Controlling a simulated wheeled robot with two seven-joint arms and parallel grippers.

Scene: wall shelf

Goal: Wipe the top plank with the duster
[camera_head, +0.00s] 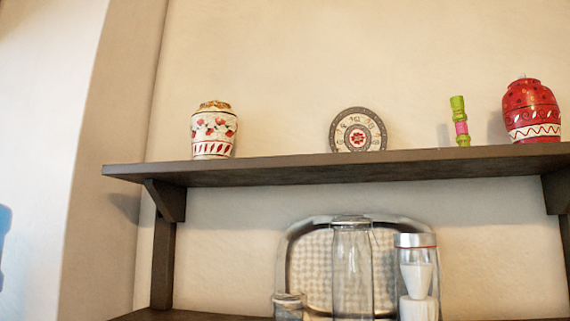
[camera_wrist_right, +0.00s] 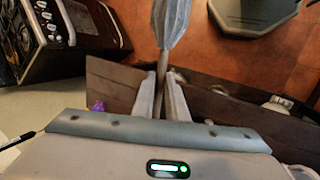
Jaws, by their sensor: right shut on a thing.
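The top plank (camera_head: 300,167) is a dark wooden shelf board on brackets against the wall in the head view. On it stand a white and red patterned jar (camera_head: 214,132), a round decorated plate (camera_head: 358,131), a green and pink stick-like item (camera_head: 460,122) and a red patterned jar (camera_head: 531,111). In the right wrist view, my right gripper (camera_wrist_right: 162,80) is shut on the handle of the duster (camera_wrist_right: 172,22), whose pale grey head points away from the fingers. The duster and both grippers are out of the head view.
A lower shelf (camera_head: 150,315) holds a tray (camera_head: 300,242), a tall glass jar (camera_head: 352,270), a lidded shaker (camera_head: 416,275) and a small jar (camera_head: 289,304). The wrist view shows a stove-like appliance (camera_wrist_right: 60,35), a dark wooden board (camera_wrist_right: 225,108) and a reddish-brown floor (camera_wrist_right: 225,55).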

